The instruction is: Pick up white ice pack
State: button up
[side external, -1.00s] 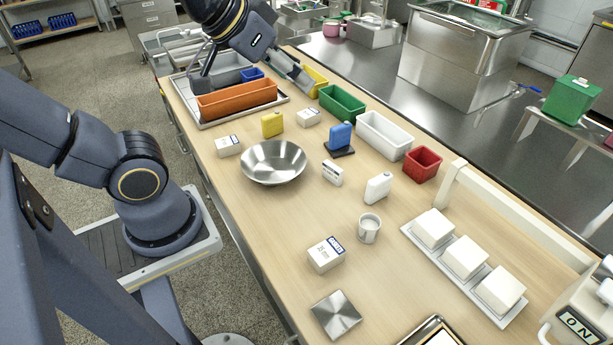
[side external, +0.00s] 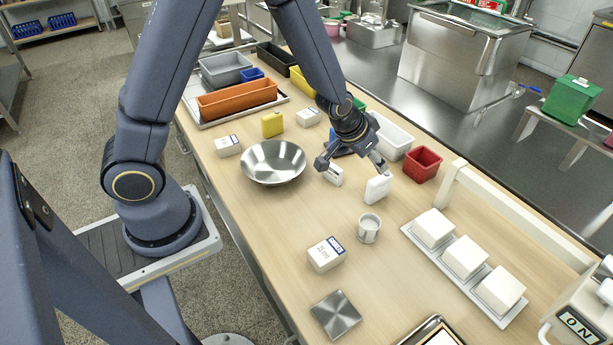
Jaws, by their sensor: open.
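The white ice pack (side external: 377,190) stands upright on the wooden table, right of centre, behind the small white cup (side external: 369,229). My gripper (side external: 352,168) is open, its fingers spread wide and pointing down towards the table. Its right fingertip is close to the top of the white ice pack; I cannot tell whether they touch. Its left finger is near a small white labelled box (side external: 333,175), which it partly covers. Nothing shows between the fingers as held.
A red bin (side external: 422,164) and a white bin (side external: 396,139) stand behind the pack. A steel bowl (side external: 272,163) is to the left, with a yellow pack (side external: 272,124) beyond it. White blocks on a tray (side external: 462,275) lie to the right. My arm hides most of a blue pack.

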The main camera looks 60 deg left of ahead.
aim_at(380, 177)
jog(key=x, duration=0.7)
jog(key=shift+f, duration=0.1)
jog(key=x, duration=0.5)
jog(key=shift+s+d+f, duration=0.15)
jog(key=shift+s+f, duration=0.05)
jog(key=shift+f, duration=0.15)
grip_shut()
